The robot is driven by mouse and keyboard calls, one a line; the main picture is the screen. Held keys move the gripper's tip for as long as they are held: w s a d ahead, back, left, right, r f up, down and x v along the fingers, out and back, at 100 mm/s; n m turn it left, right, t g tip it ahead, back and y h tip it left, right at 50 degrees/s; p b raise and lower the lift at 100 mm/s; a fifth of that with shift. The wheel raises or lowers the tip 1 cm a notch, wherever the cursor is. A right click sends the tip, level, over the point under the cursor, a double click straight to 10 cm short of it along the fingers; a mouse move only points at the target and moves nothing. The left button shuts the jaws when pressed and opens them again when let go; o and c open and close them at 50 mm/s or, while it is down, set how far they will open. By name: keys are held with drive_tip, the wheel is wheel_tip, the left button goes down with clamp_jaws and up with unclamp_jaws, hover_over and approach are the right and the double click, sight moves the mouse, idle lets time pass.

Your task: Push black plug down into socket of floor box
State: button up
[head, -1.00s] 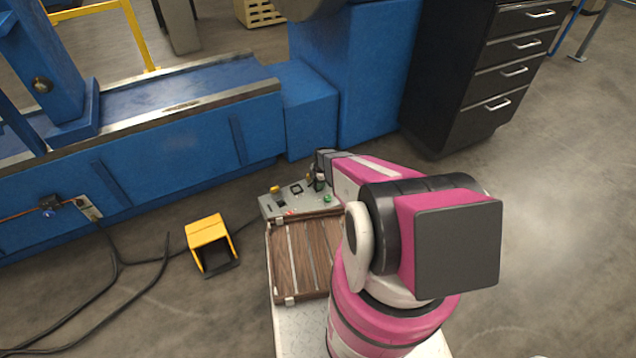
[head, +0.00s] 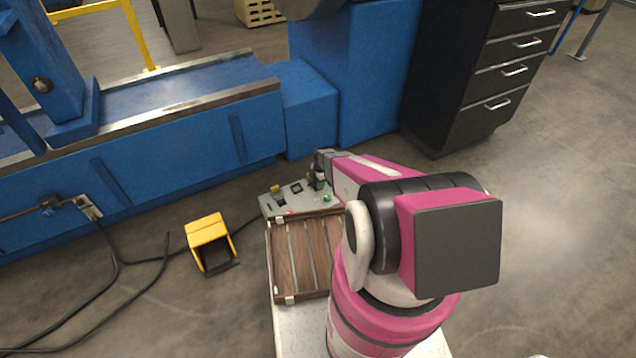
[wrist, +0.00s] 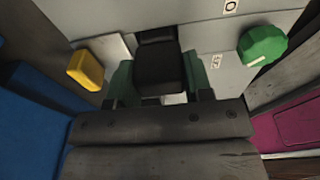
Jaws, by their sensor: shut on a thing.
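The black plug (wrist: 158,68) sits between my gripper's fingers (wrist: 158,85) in the wrist view, with a green piece on each side of it. My gripper is shut on it. In the head view the plug (head: 318,180) shows as a small dark upright shape over the grey floor box (head: 285,205), beside my pink arm. The floor box top carries a yellow block (wrist: 86,69), a green knob (wrist: 262,46) and a dark square (head: 296,187). The socket under the plug is hidden, so I cannot tell how deep the plug sits.
A slatted brown wooden panel (head: 305,255) lies just in front of the floor box. A yellow pedal housing (head: 208,238) and black cables (head: 140,272) are on the floor to the left. The blue machine bed (head: 150,165) stands behind, with a black drawer cabinet (head: 455,85) at right.

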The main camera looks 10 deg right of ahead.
drive_tip(key=shift+f, duration=0.25)
drive_tip(key=o, duration=1.1)
drive_tip(key=shift+c, duration=0.2)
wheel_tip(320, 180, up, 13)
idle(1.2)
idle(0.7)
drive_tip(key=s+r+m, duration=1)
drive_tip(key=r, duration=0.3)
drive_tip(key=s+r+m+h, duration=0.1)
drive_tip(key=s+r+m, duration=1)
drive_tip(key=r, duration=0.3)
drive_tip(key=shift+s+r+m, duration=0.15)
drive_tip(key=shift+r+m, duration=0.1)
drive_tip(key=shift+m, duration=0.05)
